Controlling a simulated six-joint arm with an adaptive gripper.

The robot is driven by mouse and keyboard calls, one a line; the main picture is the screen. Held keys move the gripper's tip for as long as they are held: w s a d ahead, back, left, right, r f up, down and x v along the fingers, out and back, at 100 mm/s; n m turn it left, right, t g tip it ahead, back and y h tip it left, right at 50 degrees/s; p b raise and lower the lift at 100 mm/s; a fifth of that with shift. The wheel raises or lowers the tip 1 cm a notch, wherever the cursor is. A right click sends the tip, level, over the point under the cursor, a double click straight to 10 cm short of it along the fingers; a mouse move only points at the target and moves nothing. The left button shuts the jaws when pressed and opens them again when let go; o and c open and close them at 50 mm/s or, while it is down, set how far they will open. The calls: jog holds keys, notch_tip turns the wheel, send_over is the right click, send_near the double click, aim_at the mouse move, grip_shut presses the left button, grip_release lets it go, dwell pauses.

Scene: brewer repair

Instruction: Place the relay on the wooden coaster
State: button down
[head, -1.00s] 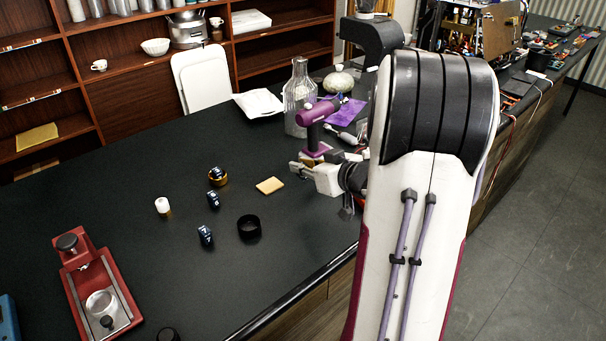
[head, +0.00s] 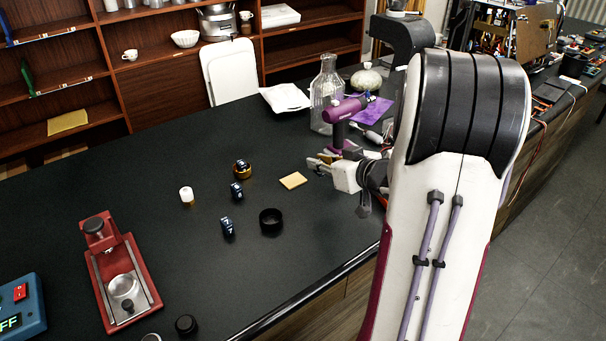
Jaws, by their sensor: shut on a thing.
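The wooden coaster (head: 293,181) is a small flat tan square lying on the black table in the head view, and nothing is on it. My gripper (head: 316,166) is just right of and slightly beyond the coaster in the picture. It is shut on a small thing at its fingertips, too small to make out. I cannot tell for sure which thing is the relay. Small dark blocks with pale blue marks stand left of the coaster: one (head: 228,227) nearer, one (head: 237,190) farther, and one on a gold-brown ring (head: 242,176).
A black ring-shaped cup (head: 271,219) and a small white-topped piece (head: 187,195) stand near the blocks. A purple drill (head: 342,110) and a glass bottle (head: 325,95) stand beyond my gripper. The table's middle left is clear.

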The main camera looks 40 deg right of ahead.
jog(key=w+r, duration=0.1)
jog(key=w, duration=1)
jog(key=shift+a+r, duration=0.3)
send_over(293, 180)
jog(key=shift+d+f, duration=0.1)
jog(key=shift+f, duration=3.05)
jog(key=shift+f, duration=1.85)
jog(key=shift+f, duration=0.1)
